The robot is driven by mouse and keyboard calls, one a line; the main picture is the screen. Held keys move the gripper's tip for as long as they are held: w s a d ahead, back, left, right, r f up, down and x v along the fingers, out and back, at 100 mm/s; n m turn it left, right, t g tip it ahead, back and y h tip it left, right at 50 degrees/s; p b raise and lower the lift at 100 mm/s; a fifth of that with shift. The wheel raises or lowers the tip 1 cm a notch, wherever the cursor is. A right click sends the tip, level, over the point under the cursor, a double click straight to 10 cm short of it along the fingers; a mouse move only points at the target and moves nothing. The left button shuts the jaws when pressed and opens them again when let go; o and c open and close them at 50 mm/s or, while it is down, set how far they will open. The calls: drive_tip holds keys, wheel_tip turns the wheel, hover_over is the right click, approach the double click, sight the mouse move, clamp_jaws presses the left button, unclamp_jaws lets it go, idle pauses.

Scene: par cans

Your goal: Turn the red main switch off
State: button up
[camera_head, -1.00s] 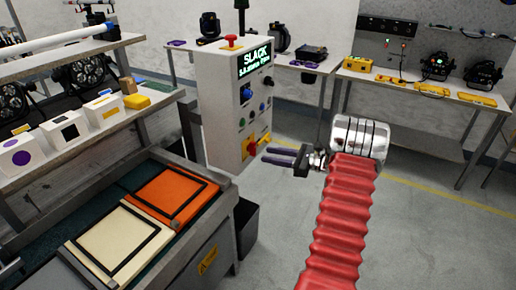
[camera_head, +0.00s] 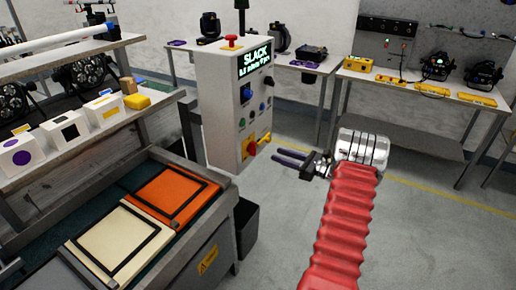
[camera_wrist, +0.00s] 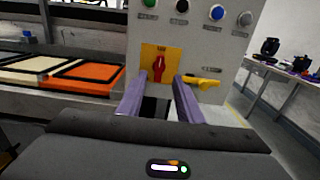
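The red main switch (camera_wrist: 158,66) is a knob on a yellow plate (camera_wrist: 147,50), low on the front of a white control cabinet. Its handle stands about upright in the wrist view. In the head view the switch (camera_head: 252,149) shows just left of my gripper (camera_head: 275,156). In the wrist view my gripper (camera_wrist: 161,77) has its two purple fingers apart, with nothing between them. The fingertips point at the cabinet, at about the switch's height in the picture. They appear apart from the switch.
A yellow lever (camera_wrist: 203,82) sticks out right of the switch. Coloured buttons (camera_wrist: 217,13) sit above it, and a red mushroom button (camera_head: 231,39) tops the cabinet (camera_head: 217,100). A bench with orange and cream panels (camera_head: 171,195) stands at left. Floor at right is clear.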

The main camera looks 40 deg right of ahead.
sight(255, 147)
drive_tip(key=x, duration=1.1)
drive_tip(key=shift+w, duration=0.15)
drive_tip(key=shift+c, duration=0.4)
drive_tip(key=shift+d, duration=0.1)
clamp_jaws()
